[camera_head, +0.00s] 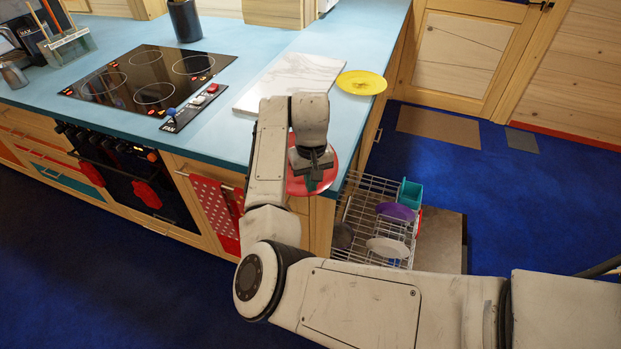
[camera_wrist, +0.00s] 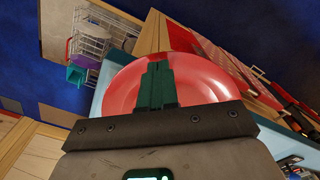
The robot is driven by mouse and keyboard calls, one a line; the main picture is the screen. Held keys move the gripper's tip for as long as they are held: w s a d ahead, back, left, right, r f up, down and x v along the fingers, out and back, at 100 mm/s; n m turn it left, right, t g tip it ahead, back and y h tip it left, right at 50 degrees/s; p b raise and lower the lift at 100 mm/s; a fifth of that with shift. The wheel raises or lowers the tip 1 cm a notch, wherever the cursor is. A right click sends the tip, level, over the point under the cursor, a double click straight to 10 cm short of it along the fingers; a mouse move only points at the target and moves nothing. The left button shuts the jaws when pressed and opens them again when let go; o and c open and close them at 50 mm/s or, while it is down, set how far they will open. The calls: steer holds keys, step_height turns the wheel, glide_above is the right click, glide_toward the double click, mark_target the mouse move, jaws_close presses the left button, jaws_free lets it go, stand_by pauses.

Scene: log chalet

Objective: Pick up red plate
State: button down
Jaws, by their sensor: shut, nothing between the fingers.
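The red plate (camera_head: 328,178) lies at the near corner of the blue counter, largely hidden by my arm and gripper in the head view. In the wrist view the red plate (camera_wrist: 205,83) fills the middle, behind the fingers. My gripper (camera_head: 313,183) is over the plate, pointing down at it. Its green fingers (camera_wrist: 157,80) are closed together with nothing between them. I cannot tell whether the fingertips touch the plate.
A yellow plate (camera_head: 361,83) and a pale marble board (camera_head: 290,82) lie farther back on the counter. A cooktop (camera_head: 148,75) is to the left. Below the counter's right side, an open dishwasher rack (camera_head: 372,190) holds several dishes, including a purple one (camera_head: 396,211).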

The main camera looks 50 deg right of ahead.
steer(key=shift+s+a+r, duration=0.1)
steer(key=shift+s+a, duration=0.15)
steer(key=shift+s, duration=0.2)
steer(key=shift+w+d+f, duration=0.15)
steer(key=shift+w+f, duration=0.1)
steer(key=shift+w, duration=0.05)
steer(key=shift+s+r, duration=0.15)
steer(key=shift+r, duration=0.15)
steer(key=shift+r+p, duration=0.6)
steer(key=shift+p, duration=0.35)
steer(key=shift+r, duration=0.1)
